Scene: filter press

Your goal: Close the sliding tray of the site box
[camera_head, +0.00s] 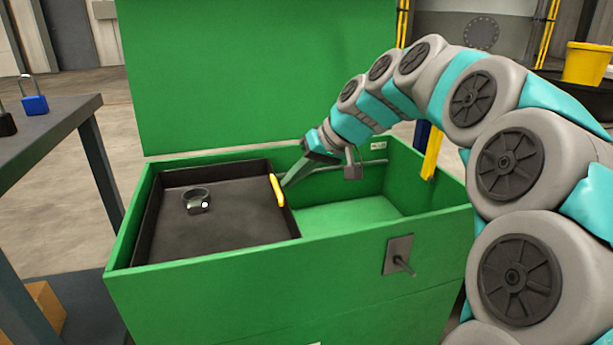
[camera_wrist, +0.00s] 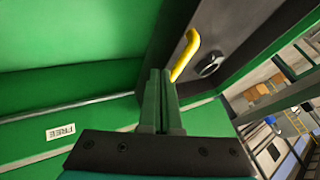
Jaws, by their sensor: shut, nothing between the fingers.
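The green site box (camera_head: 300,285) stands with its lid (camera_head: 255,70) raised. Its black sliding tray (camera_head: 230,233) sits over the left part of the box, and the right part is open down to the green floor. A yellow handle (camera_head: 277,190) is on the tray's right edge; it also shows in the wrist view (camera_wrist: 186,55). My gripper (camera_head: 287,184) is shut and empty, its fingertips just right of the handle. In the wrist view the shut fingers (camera_wrist: 160,75) are beside the handle; I cannot tell whether they touch it.
A dark ring-shaped item (camera_head: 197,200) lies in the tray. A hasp plate (camera_head: 398,255) is on the box front. A grey table (camera_head: 50,128) with a blue padlock (camera_head: 34,100) stands at left. A yellow bucket (camera_head: 587,63) is at far right.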

